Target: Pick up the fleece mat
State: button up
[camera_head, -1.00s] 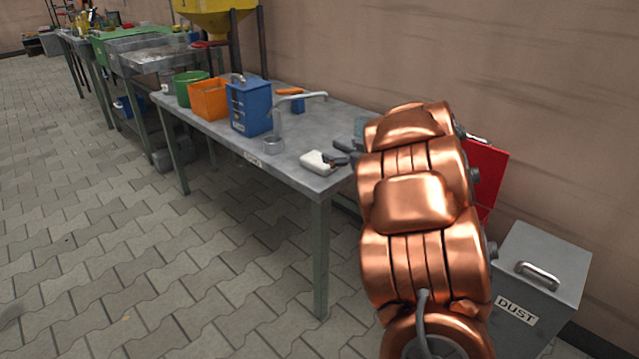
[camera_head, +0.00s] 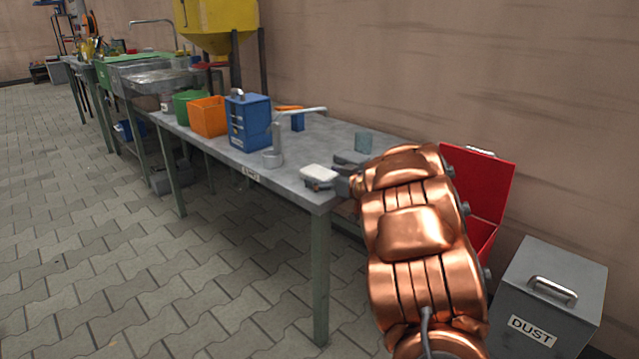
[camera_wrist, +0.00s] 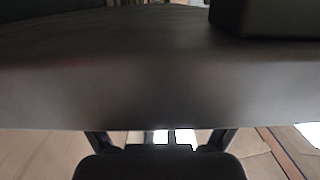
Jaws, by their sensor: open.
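A small white pad (camera_head: 318,172), which looks like the fleece mat, lies at the near right corner of the grey workbench (camera_head: 230,160). My gripper (camera_head: 336,172) is open at that corner, low beside the pad. One dark finger shows behind the pad on its right, and a dark part shows along its front edge. I cannot tell whether they touch it. In the wrist view my gripper (camera_wrist: 160,140) shows at the bottom, with small white patches between its fingers. A dark, blurred surface fills most of that view, so the contact is hidden.
An open red box (camera_head: 478,185) and a grey dust bin (camera_head: 550,295) stand at right. The left floor is clear.

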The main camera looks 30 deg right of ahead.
jog(key=shift+w+a, duration=0.15)
jog(key=shift+w, duration=0.55)
jog(key=shift+f, duration=0.1)
jog(key=c, duration=1)
